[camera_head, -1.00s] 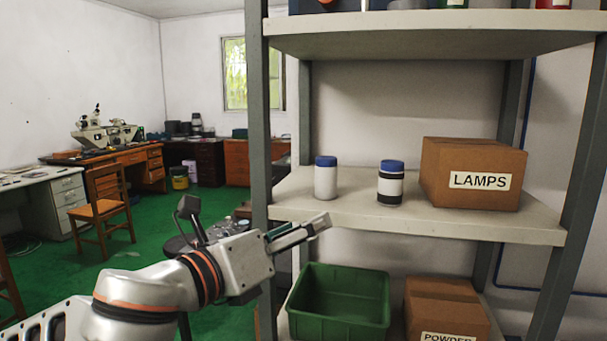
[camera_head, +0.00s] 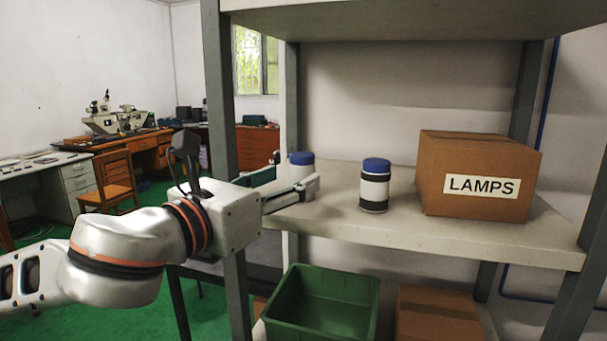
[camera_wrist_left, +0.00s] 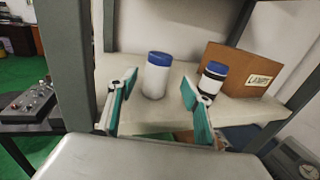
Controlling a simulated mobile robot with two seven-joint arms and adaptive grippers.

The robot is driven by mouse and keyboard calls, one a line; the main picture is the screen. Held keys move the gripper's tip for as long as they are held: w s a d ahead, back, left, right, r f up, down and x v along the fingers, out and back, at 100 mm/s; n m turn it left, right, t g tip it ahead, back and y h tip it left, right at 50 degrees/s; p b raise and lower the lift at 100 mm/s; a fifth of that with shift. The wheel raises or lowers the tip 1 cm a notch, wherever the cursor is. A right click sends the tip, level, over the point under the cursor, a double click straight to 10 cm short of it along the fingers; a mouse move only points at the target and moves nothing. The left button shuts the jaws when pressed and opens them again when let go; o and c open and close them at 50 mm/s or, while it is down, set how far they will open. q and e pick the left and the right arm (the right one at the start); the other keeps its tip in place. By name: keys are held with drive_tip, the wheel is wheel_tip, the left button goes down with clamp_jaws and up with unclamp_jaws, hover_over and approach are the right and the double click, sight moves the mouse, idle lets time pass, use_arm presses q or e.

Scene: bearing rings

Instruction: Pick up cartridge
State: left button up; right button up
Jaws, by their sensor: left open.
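Two blue-capped containers stand upright on the middle shelf; I cannot tell from a label which is the cartridge. The plain white one (camera_head: 302,159) is partly hidden behind my left gripper (camera_head: 293,185) in the head view. In the left wrist view this white container (camera_wrist_left: 156,77) shows between the two open fingers of the left gripper (camera_wrist_left: 160,88), a little beyond their tips. The other container, white with dark bands (camera_head: 374,188), stands to its right; it also shows in the left wrist view (camera_wrist_left: 211,80). The left gripper is open and empty. My right gripper is out of view.
A cardboard box marked LAMPS (camera_head: 478,175) stands right of the containers on the shelf (camera_head: 430,232). A grey shelf post (camera_head: 220,110) rises left of the gripper. Below are a green bin (camera_head: 325,305) and another cardboard box (camera_head: 438,315).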

sight(295, 175)
use_arm(q)
drive_tip(key=p+x, duration=0.1)
drive_tip(key=x, duration=0.4)
drive_tip(key=shift+w, duration=0.45)
drive_tip(key=c, duration=1.3)
